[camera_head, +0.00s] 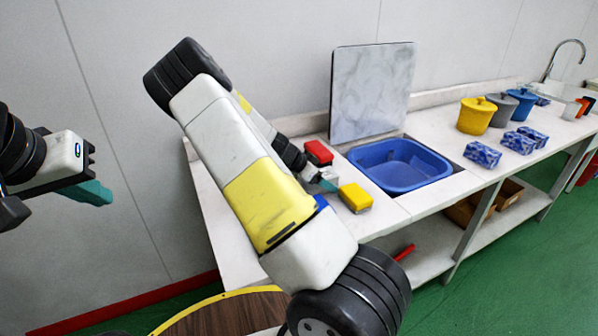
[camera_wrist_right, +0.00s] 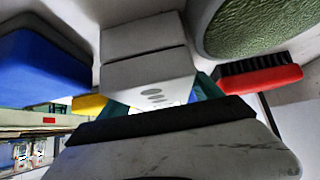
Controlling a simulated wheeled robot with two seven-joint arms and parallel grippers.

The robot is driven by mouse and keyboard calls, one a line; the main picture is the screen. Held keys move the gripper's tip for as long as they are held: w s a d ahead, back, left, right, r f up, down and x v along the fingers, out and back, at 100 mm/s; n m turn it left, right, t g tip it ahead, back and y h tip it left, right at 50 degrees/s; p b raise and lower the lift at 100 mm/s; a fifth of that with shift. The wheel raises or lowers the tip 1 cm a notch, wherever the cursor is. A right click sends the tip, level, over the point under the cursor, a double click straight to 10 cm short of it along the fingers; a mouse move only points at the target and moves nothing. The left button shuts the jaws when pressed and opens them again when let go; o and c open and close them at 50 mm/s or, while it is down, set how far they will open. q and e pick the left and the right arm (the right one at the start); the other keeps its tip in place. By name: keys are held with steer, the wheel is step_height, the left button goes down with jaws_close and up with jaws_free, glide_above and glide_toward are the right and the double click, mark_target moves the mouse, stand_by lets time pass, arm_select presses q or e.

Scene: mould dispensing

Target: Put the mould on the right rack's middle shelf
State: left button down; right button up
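No rack shows, and I cannot pick out the mould for certain in either view. My left gripper (camera_head: 92,190), with teal fingers, hangs at the left of the head view, away from the counter; nothing is seen in it, and its finger gap is unclear. My right arm crosses the middle of the head view. My right gripper (camera_head: 326,181) is low over the counter between a red brush (camera_head: 318,153) and a yellow block (camera_head: 356,197), its fingertips mostly hidden. In the right wrist view, the red brush (camera_wrist_right: 262,78) is at the right, and teal parts show beside a grey-white block-like shape.
The white counter (camera_head: 425,200) holds a blue basin (camera_head: 400,165), an upright marbled board (camera_head: 371,92), lidded pots (camera_head: 476,115) and blue patterned boxes (camera_head: 482,155). A round wood-topped surface with a yellow rim (camera_head: 190,310) stands in front. Green floor is free at the right.

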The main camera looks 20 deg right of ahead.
jaws_close()
steer(key=shift+r, duration=0.15)
